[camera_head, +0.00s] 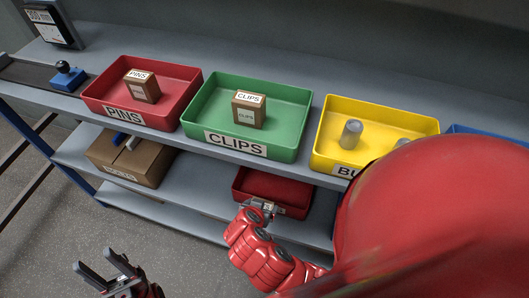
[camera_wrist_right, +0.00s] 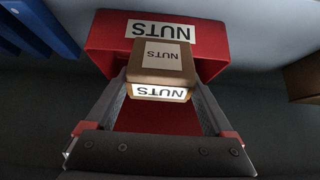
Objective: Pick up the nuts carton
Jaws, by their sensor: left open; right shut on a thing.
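The nuts carton (camera_wrist_right: 160,72) is a small brown box with white NUTS labels, upside down in the right wrist view. My right gripper (camera_wrist_right: 158,88) is shut on it, one finger on each side. A red tray (camera_wrist_right: 108,48) labelled NUTS is right behind the carton; I cannot tell whether the carton touches it. In the head view my right arm reaches to a red tray (camera_head: 295,206) on the lower shelf, and the carton cannot be made out there. My left gripper (camera_head: 97,262) is open and empty at the lower left, away from the shelves.
On the upper shelf stand a red PINS tray (camera_head: 182,94) and a green CLIPS tray (camera_head: 286,138), each with a carton, and a yellow tray (camera_head: 340,108) with grey cylinders. A cardboard box (camera_head: 150,163) sits on the lower shelf. My right arm hides the lower right.

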